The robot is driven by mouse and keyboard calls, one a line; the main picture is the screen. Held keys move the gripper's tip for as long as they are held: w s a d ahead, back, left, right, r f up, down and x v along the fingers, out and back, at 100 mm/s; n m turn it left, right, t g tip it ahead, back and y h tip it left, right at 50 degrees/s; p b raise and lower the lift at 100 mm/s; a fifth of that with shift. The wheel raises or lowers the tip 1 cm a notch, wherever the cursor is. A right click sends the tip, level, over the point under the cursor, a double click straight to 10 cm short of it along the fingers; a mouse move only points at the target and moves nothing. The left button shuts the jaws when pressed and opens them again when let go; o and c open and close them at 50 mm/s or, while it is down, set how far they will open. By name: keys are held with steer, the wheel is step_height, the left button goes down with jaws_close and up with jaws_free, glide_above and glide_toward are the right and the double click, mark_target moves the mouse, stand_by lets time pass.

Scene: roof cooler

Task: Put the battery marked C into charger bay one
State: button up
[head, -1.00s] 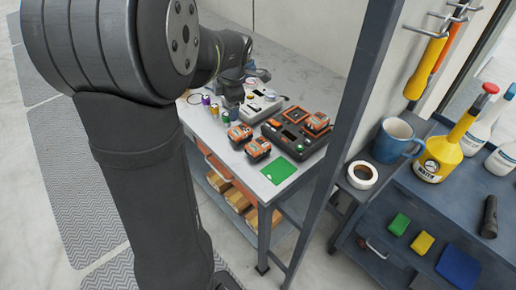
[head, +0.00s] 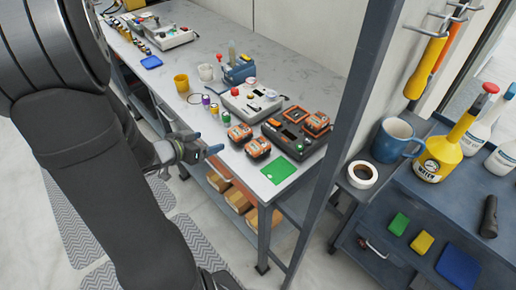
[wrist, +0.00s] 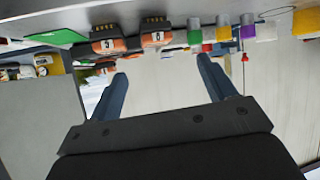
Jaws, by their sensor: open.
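Two orange-and-black batteries stand on the bench in front of the charger: a left battery (head: 240,133) and a right battery (head: 258,148). They also show at the top of the wrist view, as one battery (wrist: 108,40) and another battery (wrist: 155,35). Each has a white mark, too small to read surely. The dark charger (head: 291,140) has a third orange battery (head: 316,122) in its far right part and an orange-framed bay (head: 295,114) that looks empty. My gripper (head: 213,143) is open and empty, off the bench's front edge, left of the batteries. Its spread fingers show in the wrist view (wrist: 163,85).
A green card (head: 279,171) lies at the bench's near corner. A dark upright post (head: 345,120) rises beside the bench's right end.

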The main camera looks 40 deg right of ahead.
mark_target(257, 145)
steer(key=s+a+m+g+h, duration=0.1)
steer(key=s+m+g, duration=0.25)
steer(key=s, duration=0.35)
steer(key=shift+t, duration=0.25)
steer(key=x, duration=1.6)
steer(key=shift+w+d+r, duration=0.2)
steer(key=shift+d+r, duration=0.1)
steer(key=shift+d, duration=0.15)
steer(key=shift+h, duration=0.3)
steer(key=c, duration=1.4)
steer(key=shift+r, duration=0.1)
steer(key=shift+c, duration=0.2)
steer(key=shift+r, duration=0.1)
